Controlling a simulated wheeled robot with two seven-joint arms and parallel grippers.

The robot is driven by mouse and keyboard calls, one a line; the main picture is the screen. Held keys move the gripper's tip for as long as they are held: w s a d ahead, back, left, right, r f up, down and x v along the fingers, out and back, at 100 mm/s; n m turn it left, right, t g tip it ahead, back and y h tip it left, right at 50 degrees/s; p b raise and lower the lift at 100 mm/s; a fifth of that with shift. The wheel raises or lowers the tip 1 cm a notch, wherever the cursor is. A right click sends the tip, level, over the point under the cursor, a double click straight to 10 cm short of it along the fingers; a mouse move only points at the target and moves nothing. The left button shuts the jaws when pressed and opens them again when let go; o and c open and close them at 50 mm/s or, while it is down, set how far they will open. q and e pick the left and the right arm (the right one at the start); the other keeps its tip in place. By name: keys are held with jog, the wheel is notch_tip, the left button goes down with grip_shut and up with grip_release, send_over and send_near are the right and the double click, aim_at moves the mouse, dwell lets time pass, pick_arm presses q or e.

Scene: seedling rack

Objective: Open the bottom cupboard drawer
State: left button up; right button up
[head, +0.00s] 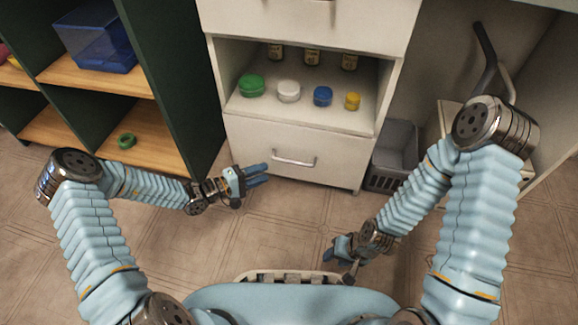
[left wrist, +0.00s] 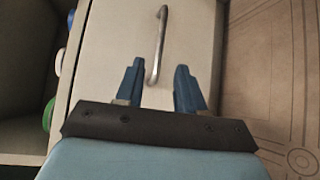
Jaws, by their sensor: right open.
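The bottom drawer (head: 260,153) of the white cupboard is closed, with a metal bar handle (head: 294,161) on its front. The handle also shows in the left wrist view (left wrist: 157,45), beyond and roughly between my left fingertips. My left gripper (head: 266,174) is open and empty, to the left of the handle in the head view and apart from it. Its two blue fingers (left wrist: 157,82) stand apart in the left wrist view. My right gripper (head: 336,252) is open, low over the floor near my base, away from the drawer.
The open shelf (head: 300,112) above the drawer holds several jars with coloured lids. A grey crate (head: 396,150) stands on the floor right of the cupboard. A dark green shelf unit (head: 180,80) stands at left. The floor before the drawer is clear.

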pick_arm(q)
jog(key=b+x, duration=0.2)
jog(key=x, duration=0.8)
jog(key=shift+d, duration=0.35)
jog(key=shift+f, duration=0.15)
jog(key=shift+c, duration=0.5)
grip_shut()
